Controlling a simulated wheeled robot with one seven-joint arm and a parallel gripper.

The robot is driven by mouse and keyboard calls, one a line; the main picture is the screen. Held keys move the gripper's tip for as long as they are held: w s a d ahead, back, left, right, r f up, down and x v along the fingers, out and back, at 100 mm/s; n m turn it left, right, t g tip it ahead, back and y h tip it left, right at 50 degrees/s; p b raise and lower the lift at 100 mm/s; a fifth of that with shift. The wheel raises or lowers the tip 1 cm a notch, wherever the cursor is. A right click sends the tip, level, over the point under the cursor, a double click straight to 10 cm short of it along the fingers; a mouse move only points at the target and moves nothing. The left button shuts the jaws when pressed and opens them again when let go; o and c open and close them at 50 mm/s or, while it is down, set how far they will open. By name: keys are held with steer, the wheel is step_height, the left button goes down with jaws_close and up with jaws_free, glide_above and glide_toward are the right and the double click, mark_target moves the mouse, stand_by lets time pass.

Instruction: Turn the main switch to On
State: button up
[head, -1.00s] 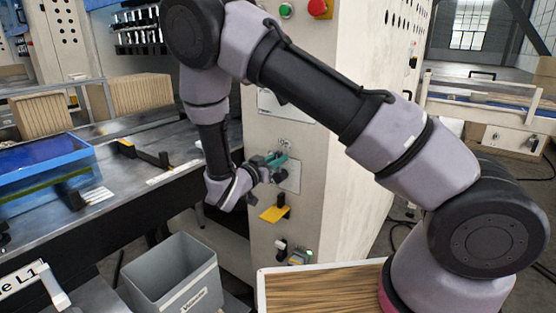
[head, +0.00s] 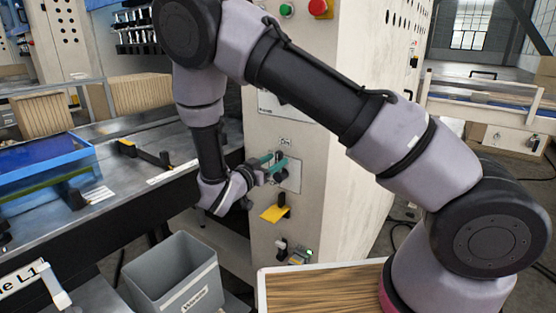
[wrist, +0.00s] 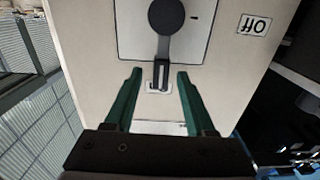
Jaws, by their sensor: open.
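The main switch is on a pale plate on the cabinet front. In the wrist view its dark handle (wrist: 165,42) has a round hub at the top, and its narrow lever hangs down in the picture. That view is upside down, so the lever points upward on the cabinet, towards the "On" label (head: 285,141) in the head view. The "Off" label (wrist: 254,24) is to the side of the plate. My gripper (wrist: 159,74) is open, its green fingers on either side of the lever's end with gaps. My gripper (head: 276,161) partly hides the switch in the head view.
A yellow-tagged knob (head: 275,213) is below the switch plate. Green (head: 287,10) and red (head: 319,8) buttons are high on the cabinet. A grey waste bin (head: 176,278) and a wood-topped surface (head: 322,287) stand in front. The metal bench (head: 110,200) is at left.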

steer(key=v, duration=0.8)
steer(key=shift+s+a, duration=0.2)
steer(key=s+d+r+g+y, duration=0.2)
steer(key=d+r+g, duration=0.45)
steer(key=d, duration=0.35)
steer(key=s+d+r+g+y, duration=0.25)
steer(key=d+r+g, duration=0.4)
steer(key=d, duration=0.35)
steer(key=s+d+r+n+t+y, duration=0.2)
steer(key=s+r+t+y, duration=0.1)
steer(key=r, duration=0.4)
steer(key=s+d+r+n+t+y, duration=0.2)
steer(key=s+r+t+y, duration=0.1)
steer(key=s+r+y, duration=0.3)
steer(key=v, duration=0.2)
steer(key=shift+s+r, duration=0.2)
steer(key=shift+s, duration=0.05)
